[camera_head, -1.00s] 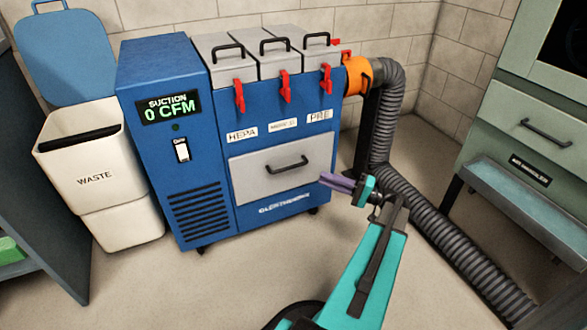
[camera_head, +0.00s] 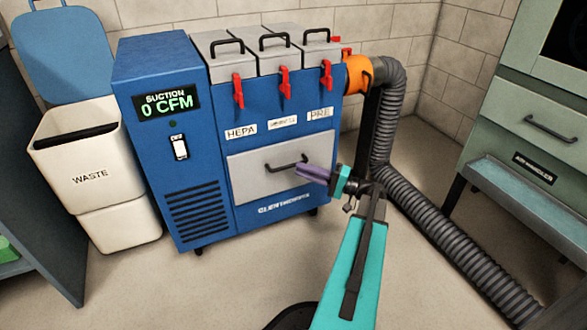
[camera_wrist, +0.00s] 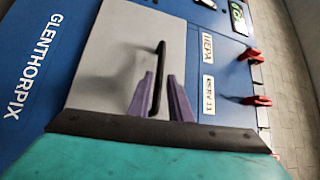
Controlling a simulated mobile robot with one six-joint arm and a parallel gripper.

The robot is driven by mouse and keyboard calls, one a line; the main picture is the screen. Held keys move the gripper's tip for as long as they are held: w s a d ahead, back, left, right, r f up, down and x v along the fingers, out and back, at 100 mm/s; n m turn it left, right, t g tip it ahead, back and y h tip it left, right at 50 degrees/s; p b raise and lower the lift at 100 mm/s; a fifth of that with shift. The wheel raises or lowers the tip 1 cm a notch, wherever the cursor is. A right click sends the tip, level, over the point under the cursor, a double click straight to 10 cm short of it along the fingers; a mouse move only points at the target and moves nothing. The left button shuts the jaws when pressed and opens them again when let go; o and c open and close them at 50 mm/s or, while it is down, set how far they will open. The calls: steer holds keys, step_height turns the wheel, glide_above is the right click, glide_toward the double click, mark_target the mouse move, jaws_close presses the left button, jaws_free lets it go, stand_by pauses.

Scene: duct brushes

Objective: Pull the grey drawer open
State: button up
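The grey drawer (camera_head: 252,183) is set in the front of the blue suction unit and looks closed. Its black bar handle (camera_head: 280,166) is partly covered by my gripper (camera_head: 301,171) in the head view. In the wrist view the drawer front (camera_wrist: 108,60) fills the middle, with the handle (camera_wrist: 161,58) running lengthwise. My gripper's two purple fingers (camera_wrist: 160,78) are apart, and the handle shows in the gap between them. I cannot tell whether either finger touches it.
The blue unit (camera_head: 160,75) has three grey lidded boxes with red latches on top. A ribbed hose (camera_head: 425,225) runs down its right side along the floor. A white waste bin (camera_head: 90,175) stands at left, a green cabinet (camera_head: 545,100) at right. Floor before the drawer is clear.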

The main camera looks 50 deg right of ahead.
mark_target(291, 165)
steer(key=shift+b+x, duration=0.75)
steer(key=shift+x, duration=1.8)
steer(key=shift+c, duration=0.4)
jaws_close()
